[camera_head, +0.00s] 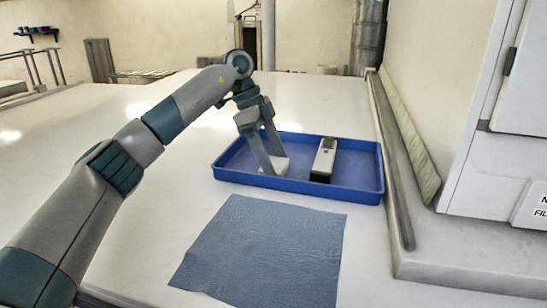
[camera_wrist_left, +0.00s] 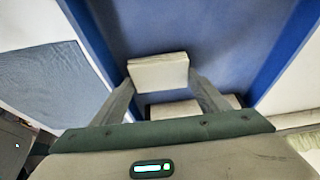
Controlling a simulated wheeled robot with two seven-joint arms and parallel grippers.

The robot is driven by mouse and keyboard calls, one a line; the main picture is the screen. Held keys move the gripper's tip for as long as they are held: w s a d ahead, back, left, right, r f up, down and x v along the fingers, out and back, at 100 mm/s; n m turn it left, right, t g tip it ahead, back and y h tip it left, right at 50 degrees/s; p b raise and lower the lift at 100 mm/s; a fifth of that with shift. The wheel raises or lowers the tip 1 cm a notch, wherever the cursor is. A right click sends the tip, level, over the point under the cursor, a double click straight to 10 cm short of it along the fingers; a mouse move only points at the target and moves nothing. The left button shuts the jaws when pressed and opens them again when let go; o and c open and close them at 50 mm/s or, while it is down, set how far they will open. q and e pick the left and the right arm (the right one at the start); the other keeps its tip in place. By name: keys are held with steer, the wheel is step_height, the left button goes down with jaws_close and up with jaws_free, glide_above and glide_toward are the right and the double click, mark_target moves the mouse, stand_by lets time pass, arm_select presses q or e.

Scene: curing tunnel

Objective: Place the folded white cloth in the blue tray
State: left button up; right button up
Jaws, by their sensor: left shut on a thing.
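The folded white cloth (camera_head: 279,166) is a small pale block inside the left part of the blue tray (camera_head: 233,177). My left gripper (camera_head: 274,158) reaches down into the tray and is shut on the cloth. In the left wrist view the cloth (camera_wrist_left: 158,72) sits between the two fingertips, with the blue tray floor (camera_wrist_left: 215,40) behind it. I cannot tell whether the cloth touches the tray floor. My right gripper is in neither view.
A grey and black device (camera_head: 323,160) lies in the tray, right of the cloth. A blue-grey mat (camera_head: 265,252) lies flat in front of the tray. A rail (camera_head: 392,165) and a white cabinet (camera_head: 490,170) stand to the right. The table's left side is clear.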

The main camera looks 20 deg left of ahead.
arm_select(q)
steer(key=shift+f, duration=0.15)
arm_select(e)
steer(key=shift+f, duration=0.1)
arm_select(q)
steer(key=o, duration=0.7)
steer(key=shift+o, duration=0.2)
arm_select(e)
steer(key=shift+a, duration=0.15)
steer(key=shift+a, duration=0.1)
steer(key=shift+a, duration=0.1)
